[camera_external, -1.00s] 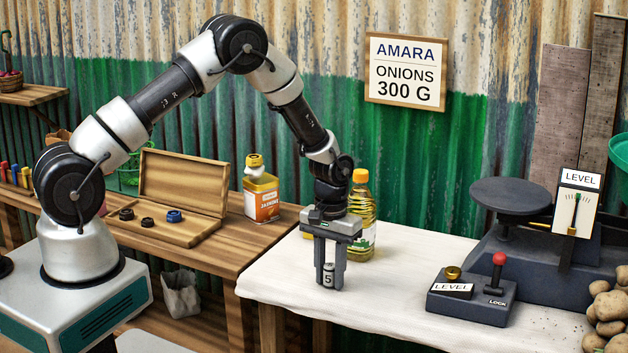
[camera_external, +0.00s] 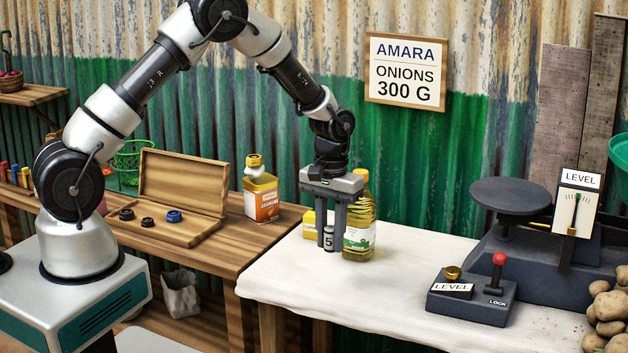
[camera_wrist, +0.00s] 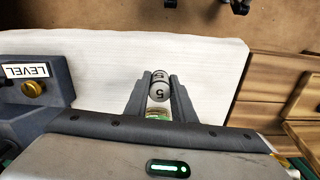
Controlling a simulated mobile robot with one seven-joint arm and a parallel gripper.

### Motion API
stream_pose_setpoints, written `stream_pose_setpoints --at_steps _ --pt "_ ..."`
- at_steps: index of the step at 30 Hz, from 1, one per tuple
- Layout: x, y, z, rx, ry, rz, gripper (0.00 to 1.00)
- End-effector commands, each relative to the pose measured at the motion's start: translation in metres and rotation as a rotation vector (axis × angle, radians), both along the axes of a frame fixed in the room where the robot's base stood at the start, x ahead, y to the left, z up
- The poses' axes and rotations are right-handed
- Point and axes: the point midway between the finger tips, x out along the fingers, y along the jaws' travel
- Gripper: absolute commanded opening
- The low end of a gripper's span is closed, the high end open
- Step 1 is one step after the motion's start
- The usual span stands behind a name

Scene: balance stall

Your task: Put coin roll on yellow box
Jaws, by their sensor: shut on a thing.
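My gripper (camera_external: 329,246) is shut on the coin roll (camera_external: 329,238), a small grey cylinder marked 5. It holds the roll roughly upright between its fingertips, apparently above the white cloth. In the wrist view the coin roll (camera_wrist: 160,90) sits between the two fingers of my gripper (camera_wrist: 159,82). The yellow box (camera_external: 309,222) stands on the white-covered table, just left of and behind my fingers in the external view. The fingers hide part of it. I cannot make the box out in the wrist view.
An oil bottle (camera_external: 360,238) stands close to the right of my gripper. A switch box (camera_external: 466,305) with a red lever and a dark scale (camera_external: 520,240) stand farther right. The cloth's front and middle are clear.

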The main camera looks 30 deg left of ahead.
Motion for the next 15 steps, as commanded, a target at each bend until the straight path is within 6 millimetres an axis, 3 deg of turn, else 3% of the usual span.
stream_pose_setpoints --at_steps 15 --pt "0.001 0.000 0.122 -0.002 -0.004 0.000 0.00"
